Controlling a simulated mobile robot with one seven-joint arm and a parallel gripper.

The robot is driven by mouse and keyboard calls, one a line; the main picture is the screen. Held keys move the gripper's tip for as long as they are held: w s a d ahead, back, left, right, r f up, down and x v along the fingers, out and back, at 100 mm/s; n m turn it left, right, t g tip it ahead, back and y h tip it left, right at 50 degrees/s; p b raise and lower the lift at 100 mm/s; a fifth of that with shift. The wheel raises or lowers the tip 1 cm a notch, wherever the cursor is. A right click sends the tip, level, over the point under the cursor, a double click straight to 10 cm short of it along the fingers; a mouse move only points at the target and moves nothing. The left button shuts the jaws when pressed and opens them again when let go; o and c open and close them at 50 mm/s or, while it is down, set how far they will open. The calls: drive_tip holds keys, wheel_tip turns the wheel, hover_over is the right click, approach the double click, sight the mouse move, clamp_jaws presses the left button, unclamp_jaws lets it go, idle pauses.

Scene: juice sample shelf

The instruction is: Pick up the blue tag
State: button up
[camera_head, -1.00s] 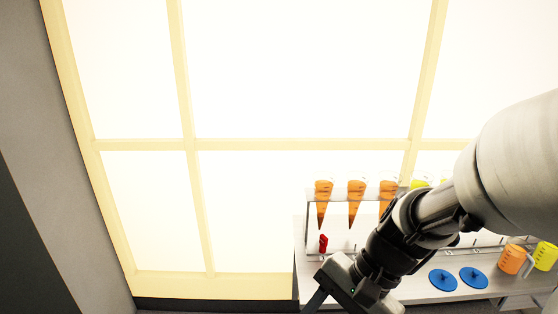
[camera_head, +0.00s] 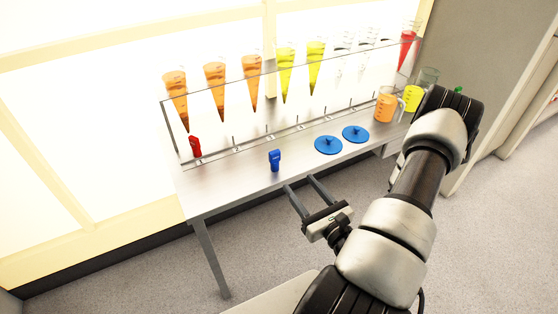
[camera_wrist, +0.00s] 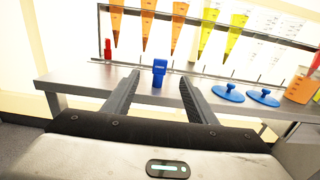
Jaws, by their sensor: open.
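The blue tag (camera_head: 275,160) stands upright near the front edge of the grey table, left of two blue discs. It also shows in the wrist view (camera_wrist: 159,72), centred beyond and between my two fingers. My gripper (camera_head: 302,188) is open and empty at the table's front edge, just short of the tag and to its right in the head view. In the wrist view my gripper (camera_wrist: 158,90) has its fingers spread wide, with the tag apart from both of them.
Two blue lidded discs (camera_head: 328,145) lie right of the tag. A red tag (camera_head: 195,146) stands at the left. Behind is a clear rack (camera_head: 250,77) of cone-shaped juice vessels. An orange jug (camera_head: 386,106) and a yellow jug (camera_head: 411,97) stand at the right. The table's front left (camera_head: 215,190) is bare.

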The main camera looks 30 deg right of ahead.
sight(276, 154)
drive_tip(key=w, duration=0.8)
drive_tip(key=w+b, duration=0.1)
drive_tip(key=w, duration=0.3)
drive_tip(key=shift+a, duration=0.25)
drive_tip(key=w, duration=0.3)
drive_tip(key=w+b, duration=0.1)
drive_tip(key=w, duration=0.1)
drive_tip(key=shift+w+f, duration=0.1)
drive_tip(key=shift+f, duration=0.15)
drive_tip(key=shift+d, duration=0.1)
drive_tip(key=c, duration=1.1)
drive_tip(key=shift+c, duration=0.2)
